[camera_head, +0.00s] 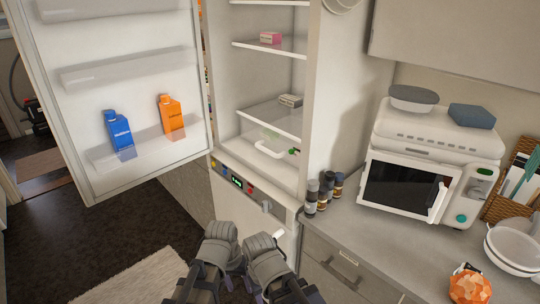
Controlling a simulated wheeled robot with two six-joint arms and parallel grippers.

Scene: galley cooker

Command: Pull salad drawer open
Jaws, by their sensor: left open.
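The salad drawer (258,142) is the clear bin at the bottom of the open fridge, with a pale curved handle (270,152) on its front. It sits inside the fridge below the lowest shelf and looks pushed in. Small green shapes show in or on it. My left gripper (221,240) is at the bottom middle, in front of and below the fridge. It is open, with nothing seen in it and apart from the drawer. My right gripper (265,257) is close beside it on the right; its jaw opening cannot be made out.
The fridge door (130,40) stands wide open at the left, with a blue carton (119,132) and an orange carton (171,117) on its rack. Dark jars (311,192) and a microwave (405,188) occupy the right counter.

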